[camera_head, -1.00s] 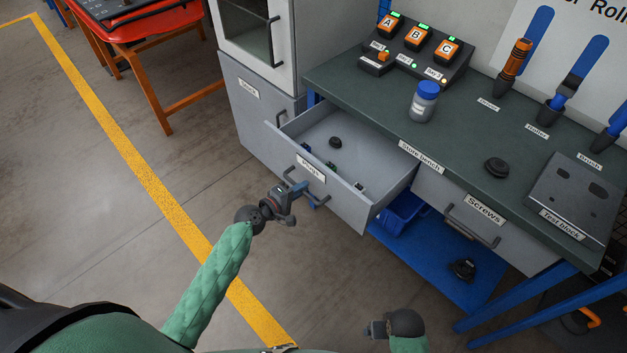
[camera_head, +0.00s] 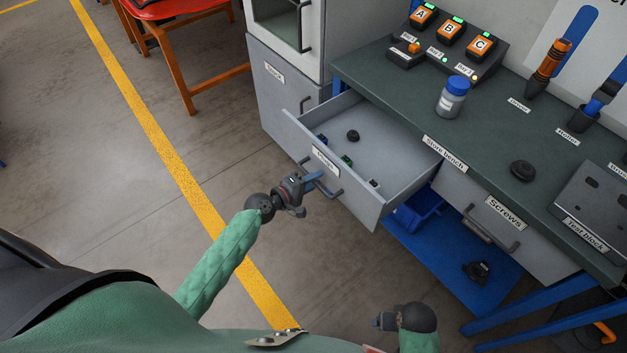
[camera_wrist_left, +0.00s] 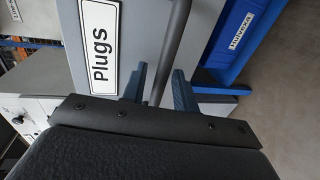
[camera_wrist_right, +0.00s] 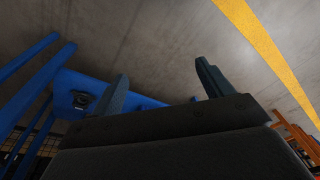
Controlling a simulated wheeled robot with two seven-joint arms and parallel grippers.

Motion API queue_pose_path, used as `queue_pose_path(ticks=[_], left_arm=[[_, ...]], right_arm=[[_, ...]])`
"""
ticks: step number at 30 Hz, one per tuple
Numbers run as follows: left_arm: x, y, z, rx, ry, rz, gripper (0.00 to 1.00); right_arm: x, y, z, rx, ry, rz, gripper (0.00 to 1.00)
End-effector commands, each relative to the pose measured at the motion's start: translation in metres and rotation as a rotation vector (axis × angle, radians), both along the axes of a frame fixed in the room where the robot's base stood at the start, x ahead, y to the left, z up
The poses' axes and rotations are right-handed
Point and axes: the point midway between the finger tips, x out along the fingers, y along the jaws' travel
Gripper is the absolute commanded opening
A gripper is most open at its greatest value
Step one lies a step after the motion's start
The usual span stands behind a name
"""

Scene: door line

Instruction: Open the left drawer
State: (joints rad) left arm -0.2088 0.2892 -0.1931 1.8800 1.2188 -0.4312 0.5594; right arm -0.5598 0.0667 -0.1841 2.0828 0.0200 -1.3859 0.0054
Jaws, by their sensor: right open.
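The left drawer (camera_head: 322,170), labelled Plugs, stands pulled well out of the bench in the head view. A black round part and several small pieces lie inside it. Its dark bar handle (camera_head: 335,192) is on the front panel. My left gripper (camera_head: 313,180) is at this handle. In the left wrist view the handle (camera_wrist_left: 172,45) passes between the two blue fingers (camera_wrist_left: 157,85); whether they press on it is unclear. My right gripper (camera_head: 381,322) is low at the bottom of the head view, away from the bench; the right wrist view shows its fingers (camera_wrist_right: 163,85) apart and empty.
The closed Screws drawer (camera_head: 535,256) is to the right. On the bench top (camera_head: 400,95) stand a blue-capped bottle (camera_head: 452,98), a black knob (camera_head: 522,170) and a test block (camera_head: 600,205). A grey cabinet (camera_head: 285,95) adjoins at left. The floor in front is clear.

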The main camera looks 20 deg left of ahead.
Motion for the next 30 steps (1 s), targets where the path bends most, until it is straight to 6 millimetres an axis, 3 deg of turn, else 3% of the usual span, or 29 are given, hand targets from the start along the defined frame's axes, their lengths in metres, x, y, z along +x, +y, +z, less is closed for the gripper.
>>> queue_pose_path(ticks=[6,9,18,24,30], left_arm=[[-0.009,0.006,-0.001,0.001,0.001,0.000,0.29],[-0.019,0.013,0.001,0.002,0.001,-0.001,0.29],[-0.051,0.037,0.010,0.001,0.001,0.000,0.29],[-0.061,0.044,0.014,0.000,0.000,0.000,0.29],[-0.062,0.045,0.015,0.000,0.000,0.000,0.29]], right_arm=[[-0.001,0.000,0.000,-0.001,0.006,0.001,0.79],[-0.003,0.002,0.026,0.007,-0.004,-0.002,0.79],[-0.007,0.001,0.074,0.013,-0.006,-0.002,0.79],[-0.010,0.001,0.091,0.015,-0.007,-0.002,0.79],[-0.010,0.000,0.094,0.015,-0.006,-0.001,0.79]])
